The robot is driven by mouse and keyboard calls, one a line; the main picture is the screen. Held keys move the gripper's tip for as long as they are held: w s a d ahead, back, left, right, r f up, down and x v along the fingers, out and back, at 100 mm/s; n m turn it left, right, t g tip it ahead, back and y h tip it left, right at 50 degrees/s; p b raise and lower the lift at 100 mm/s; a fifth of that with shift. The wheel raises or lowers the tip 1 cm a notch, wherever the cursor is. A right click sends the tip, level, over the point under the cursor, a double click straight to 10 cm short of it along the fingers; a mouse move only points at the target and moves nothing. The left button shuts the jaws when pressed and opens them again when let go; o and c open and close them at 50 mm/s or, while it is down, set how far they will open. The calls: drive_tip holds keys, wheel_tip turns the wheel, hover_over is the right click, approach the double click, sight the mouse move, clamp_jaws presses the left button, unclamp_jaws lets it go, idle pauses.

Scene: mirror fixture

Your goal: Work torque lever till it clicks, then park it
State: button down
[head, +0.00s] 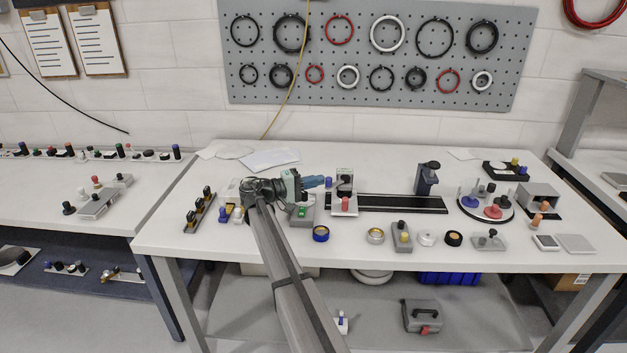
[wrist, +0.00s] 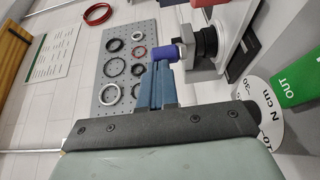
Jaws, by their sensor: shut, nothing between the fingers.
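My gripper (head: 322,181) reaches in from the left above the bench, its blue fingers pointing right. In the wrist view the fingers (wrist: 159,68) are together, with nothing held between them. A blue-purple lever knob (wrist: 166,53) is right at the fingertips; I cannot tell whether they touch it. The knob also shows in the head view (head: 328,182), beside a grey and black fixture (head: 344,183) on a light base. In the wrist view the fixture's black round part (wrist: 205,43) is right of the knob. A white dial marked "N cm" (wrist: 258,112) is at lower right.
A green "OUT" panel (wrist: 296,75) lies beside the dial. A black rail (head: 400,204) runs right from the fixture to a dark upright holder (head: 427,178). A red knob (head: 345,204) and a blue ring (head: 321,234) are in front. The bench's back left holds flat papers (head: 268,159).

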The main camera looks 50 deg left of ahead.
drive_tip(key=d+n+t+y, duration=0.1)
drive_tip(key=d+n+y, duration=0.3)
drive_tip(key=d+y, duration=0.2)
drive_tip(key=shift+w+d, duration=0.35)
drive_tip(key=shift+d, duration=0.15)
idle(0.3)
drive_tip(key=shift+s, duration=0.1)
